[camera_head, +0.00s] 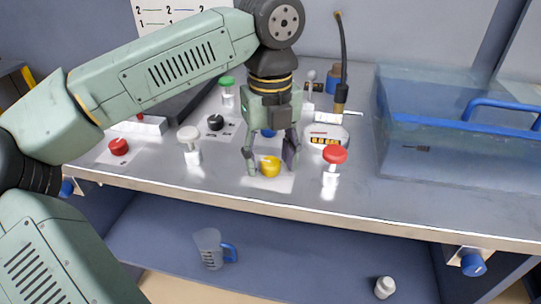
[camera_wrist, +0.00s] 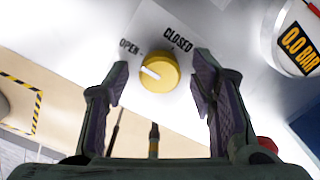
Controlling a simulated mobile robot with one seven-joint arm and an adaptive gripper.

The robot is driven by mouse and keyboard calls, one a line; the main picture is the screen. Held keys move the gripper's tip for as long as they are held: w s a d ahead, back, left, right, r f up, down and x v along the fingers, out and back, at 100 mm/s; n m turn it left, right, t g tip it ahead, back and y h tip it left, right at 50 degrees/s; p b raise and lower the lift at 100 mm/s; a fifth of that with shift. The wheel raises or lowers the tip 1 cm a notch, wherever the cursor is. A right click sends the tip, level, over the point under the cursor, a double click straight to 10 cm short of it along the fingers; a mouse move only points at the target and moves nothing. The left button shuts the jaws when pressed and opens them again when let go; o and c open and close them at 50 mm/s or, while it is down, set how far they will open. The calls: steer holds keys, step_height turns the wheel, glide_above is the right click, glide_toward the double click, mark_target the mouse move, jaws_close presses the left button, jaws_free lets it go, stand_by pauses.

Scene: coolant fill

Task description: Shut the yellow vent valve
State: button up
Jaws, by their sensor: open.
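The yellow vent valve (camera_head: 270,167) is a round knob on a white plate on the bench top. In the wrist view the yellow knob (camera_wrist: 160,74) shows a white pointer line aimed left, on the OPEN side, away from the CLOSED label (camera_wrist: 178,40). My gripper (camera_head: 271,171) points down over the knob, with one finger on each side. In the wrist view my gripper (camera_wrist: 159,76) is open and the knob shows between the fingers, with gaps visible on both sides. Whether the fingertips reach down to knob height is hard to tell.
A red knob (camera_head: 335,154) stands close right of my gripper, with a pressure gauge (camera_head: 326,135) behind it. White (camera_head: 188,134), black (camera_head: 215,122) and green (camera_head: 227,82) knobs stand left. A clear tank (camera_head: 455,125) fills the right side. A jug (camera_head: 210,250) sits on the lower shelf.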

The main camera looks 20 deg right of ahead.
steer(key=shift+c, duration=0.5)
steer(key=c, duration=1)
steer(key=shift+c, duration=0.2)
steer(key=shift+m, duration=0.3)
steer(key=m, duration=0.3)
steer(key=shift+m, duration=0.3)
steer(key=m, duration=0.4)
steer(key=shift+m, duration=0.3)
steer(key=m, duration=0.4)
steer(key=shift+m, duration=2.2)
